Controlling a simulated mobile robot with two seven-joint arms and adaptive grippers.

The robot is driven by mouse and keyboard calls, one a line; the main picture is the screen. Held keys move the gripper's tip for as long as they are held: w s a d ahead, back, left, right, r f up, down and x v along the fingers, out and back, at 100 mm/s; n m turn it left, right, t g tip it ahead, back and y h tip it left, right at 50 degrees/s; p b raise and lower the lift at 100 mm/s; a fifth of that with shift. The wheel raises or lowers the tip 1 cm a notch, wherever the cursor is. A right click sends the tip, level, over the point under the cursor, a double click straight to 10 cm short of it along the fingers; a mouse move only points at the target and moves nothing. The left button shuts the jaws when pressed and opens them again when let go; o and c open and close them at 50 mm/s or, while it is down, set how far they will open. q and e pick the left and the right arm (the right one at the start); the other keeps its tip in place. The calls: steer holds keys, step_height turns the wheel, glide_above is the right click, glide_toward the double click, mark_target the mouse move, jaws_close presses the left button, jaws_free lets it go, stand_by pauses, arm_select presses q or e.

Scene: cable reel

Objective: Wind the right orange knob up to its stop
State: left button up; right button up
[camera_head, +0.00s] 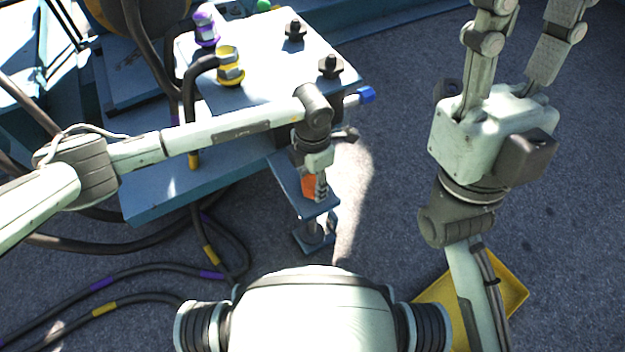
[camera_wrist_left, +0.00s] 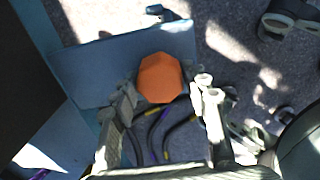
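One orange knob (camera_wrist_left: 160,78), faceted, sits on a blue plate (camera_wrist_left: 95,75) in the left wrist view. In the head view a patch of the knob (camera_head: 309,187) shows at the low blue bracket, partly hidden by my left gripper (camera_head: 318,188). That gripper points down at the knob. In the left wrist view, the fingers of my left gripper (camera_wrist_left: 165,92) are spread, one on each side of the knob's near end; contact cannot be told. My right gripper (camera_head: 530,25) is open and empty at upper right, its fingertips cut by the frame edge.
A blue bench (camera_head: 262,68) carries a yellow connector (camera_head: 229,68), a purple connector (camera_head: 205,28) and black knobs (camera_head: 330,67). A blue-ended handle (camera_head: 364,95) juts from its right side. Dark cables (camera_head: 150,268) lie on the floor. A yellow tray (camera_head: 512,290) lies at lower right.

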mark_target(312, 182)
arm_select(q)
steer(key=o, duration=0.4)
step_height(312, 182, up, 12)
steer(key=shift+r, duration=0.1)
stand_by(0.4)
stand_by(0.4)
